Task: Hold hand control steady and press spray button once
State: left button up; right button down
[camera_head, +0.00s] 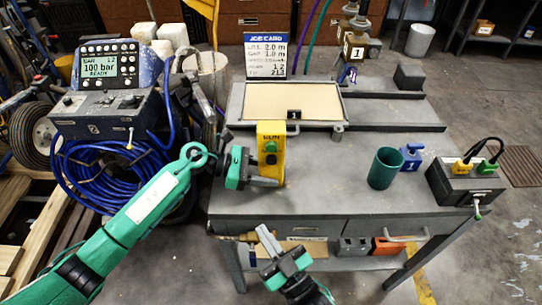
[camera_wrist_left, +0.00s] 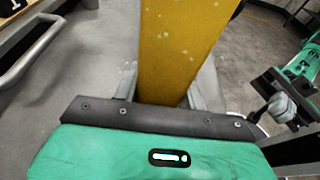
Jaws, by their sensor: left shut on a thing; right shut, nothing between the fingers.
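The yellow hand control (camera_head: 271,165) stands upright over the left part of the grey bench, with a green button (camera_head: 271,146) near its top. My left gripper (camera_head: 266,181) is shut on its lower part. In the left wrist view the yellow body (camera_wrist_left: 180,50) rises between the fingers, and its button is not visible there. My right gripper (camera_head: 267,236) is shut and empty, low in front of the bench's front edge and apart from the hand control. My right arm also shows at the right of the left wrist view (camera_wrist_left: 283,104).
The grey bench (camera_head: 330,205) carries a green cup (camera_head: 385,168), a blue block (camera_head: 411,157) and a dark box with yellow and green clips (camera_head: 465,183). A framed tan panel (camera_head: 290,102) and a job card (camera_head: 266,55) are behind. A machine reading 100 bar READY (camera_head: 100,66) stands left.

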notch_tip(320, 180, up, 9)
jog(key=d+m+t, duration=0.1)
jog(key=d+t, duration=0.1)
jog(key=t, duration=0.2)
send_near(271, 160)
jog(key=shift+w+a+r, duration=1.35)
jog(key=shift+a+r, duration=0.4)
jog(key=shift+r, duration=0.15)
jog(key=shift+m, duration=0.3)
jog(key=shift+w, duration=0.15)
jog(key=shift+w+r, duration=0.1)
jog(key=shift+w, duration=0.1)
jog(key=shift+w+d+r, duration=0.2)
jog(key=shift+w+r, duration=0.15)
jog(key=shift+r, duration=0.05)
dwell(1.2)
jog(key=shift+s+f, duration=0.15)
jog(key=shift+s, duration=0.1)
dwell(0.3)
